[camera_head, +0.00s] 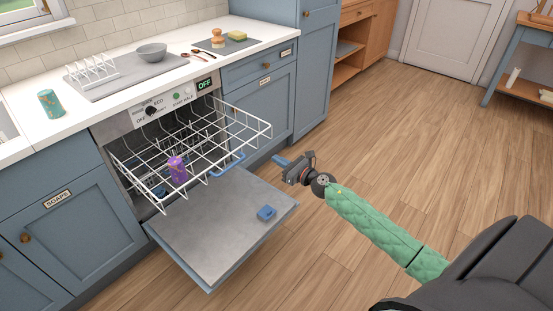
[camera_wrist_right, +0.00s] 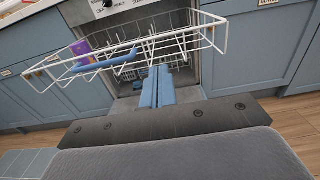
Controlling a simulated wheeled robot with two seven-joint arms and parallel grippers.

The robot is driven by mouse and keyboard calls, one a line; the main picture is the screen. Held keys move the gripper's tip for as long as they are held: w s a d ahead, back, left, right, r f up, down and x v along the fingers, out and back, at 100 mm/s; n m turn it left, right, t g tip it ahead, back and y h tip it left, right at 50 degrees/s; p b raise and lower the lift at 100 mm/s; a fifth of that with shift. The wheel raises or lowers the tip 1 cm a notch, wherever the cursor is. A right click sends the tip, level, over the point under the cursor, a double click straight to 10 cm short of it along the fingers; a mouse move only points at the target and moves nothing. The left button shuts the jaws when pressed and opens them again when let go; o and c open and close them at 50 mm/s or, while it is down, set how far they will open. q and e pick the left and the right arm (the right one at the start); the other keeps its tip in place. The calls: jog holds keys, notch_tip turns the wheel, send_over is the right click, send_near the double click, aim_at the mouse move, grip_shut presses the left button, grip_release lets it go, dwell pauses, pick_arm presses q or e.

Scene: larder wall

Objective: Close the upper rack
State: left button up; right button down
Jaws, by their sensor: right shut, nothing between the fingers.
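The upper rack (camera_head: 225,130) is a white wire basket, pulled well out of the dishwasher over its lowered door. A blue handle (camera_head: 228,165) sits on its front edge. It holds a purple patterned cup (camera_head: 177,170). My right gripper (camera_head: 281,161) is to the right of the rack front, apart from it in the head view, shut and empty. In the right wrist view its blue fingers (camera_wrist_right: 157,88) are together and point toward the rack (camera_wrist_right: 195,40), with the handle (camera_wrist_right: 105,62) left of them. My left gripper is not in view.
The dishwasher door (camera_head: 215,220) lies open below the rack, with a small blue piece (camera_head: 266,212) on it. The counter above holds a grey bowl (camera_head: 151,52), a dish rack (camera_head: 92,70) and a teal cup (camera_head: 50,103). The wooden floor to the right is clear.

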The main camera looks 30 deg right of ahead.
jog(key=p, duration=0.2)
send_near(249, 144)
jog(key=x, duration=0.5)
jog(key=shift+w+r, duration=0.1)
jog(key=shift+w, duration=0.1)
jog(key=shift+w+a, duration=0.25)
jog(key=shift+w, duration=0.4)
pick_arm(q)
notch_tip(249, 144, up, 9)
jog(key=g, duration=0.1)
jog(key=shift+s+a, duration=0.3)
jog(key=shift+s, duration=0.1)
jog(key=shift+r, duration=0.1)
